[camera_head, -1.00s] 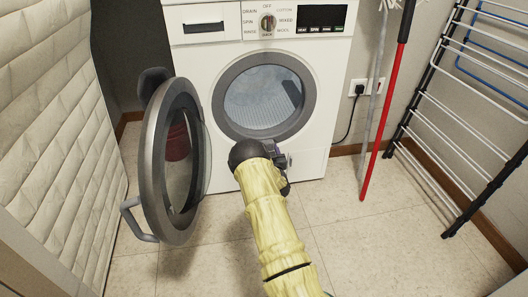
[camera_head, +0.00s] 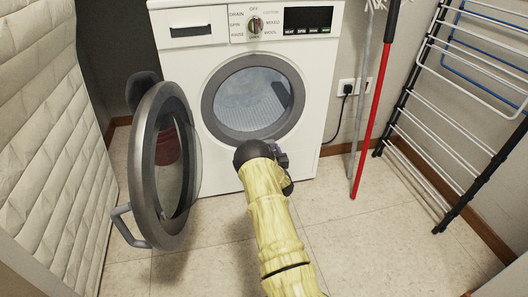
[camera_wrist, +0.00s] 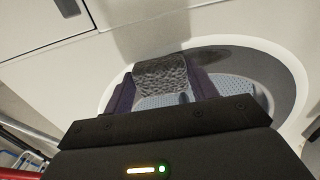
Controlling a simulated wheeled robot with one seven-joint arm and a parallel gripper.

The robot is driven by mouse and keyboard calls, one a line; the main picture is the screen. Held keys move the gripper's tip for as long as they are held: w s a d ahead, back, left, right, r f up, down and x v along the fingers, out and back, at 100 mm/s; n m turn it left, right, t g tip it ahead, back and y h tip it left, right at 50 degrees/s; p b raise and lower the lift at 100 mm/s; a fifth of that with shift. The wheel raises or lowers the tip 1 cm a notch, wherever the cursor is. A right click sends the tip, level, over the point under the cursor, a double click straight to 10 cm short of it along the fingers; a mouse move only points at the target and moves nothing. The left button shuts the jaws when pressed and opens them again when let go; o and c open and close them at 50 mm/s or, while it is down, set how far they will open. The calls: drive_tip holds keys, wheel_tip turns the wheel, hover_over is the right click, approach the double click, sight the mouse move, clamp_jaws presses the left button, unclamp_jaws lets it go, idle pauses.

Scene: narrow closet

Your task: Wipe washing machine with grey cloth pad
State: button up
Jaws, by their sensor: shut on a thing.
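The white washing machine (camera_head: 310,60) stands against the back wall with its round door (camera_head: 150,165) swung open to the left. Its drum opening (camera_head: 250,105) faces me. In the wrist view the machine's front (camera_wrist: 110,40) and the grey ring of the opening (camera_wrist: 285,85) lie beyond my fingers. The grey cloth pad (camera_wrist: 160,72) sits between my fingertips, and my gripper (camera_wrist: 162,85) is shut on it. In the head view my gripper (camera_head: 282,160) is at the lower right of the opening, mostly hidden by my arm, and the pad is hidden there.
A red-handled mop (camera_head: 370,120) and a grey pole (camera_head: 358,100) lean right of the machine, near a plugged socket (camera_head: 347,87). A drying rack (camera_head: 450,130) stands at the right. A quilted pale panel (camera_head: 50,150) closes the left. Floor tiles (camera_head: 370,240) are clear at right.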

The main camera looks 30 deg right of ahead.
drive_tip(key=shift+s+d, duration=0.2)
drive_tip(key=shift+d, duration=0.3)
drive_tip(key=shift+w, duration=0.15)
drive_tip(key=shift+w+a+p, duration=0.2)
drive_tip(key=shift+a+p, duration=0.1)
drive_tip(key=shift+a, duration=0.6)
drive_tip(key=shift+w+a+p, duration=0.2)
drive_tip(key=shift+a+p, duration=0.05)
drive_tip(key=shift+a, duration=0.6)
drive_tip(key=shift+w+a, duration=0.35)
drive_tip(key=shift+a, duration=0.55)
drive_tip(key=shift+w+a, duration=0.35)
drive_tip(key=shift+a, duration=0.5)
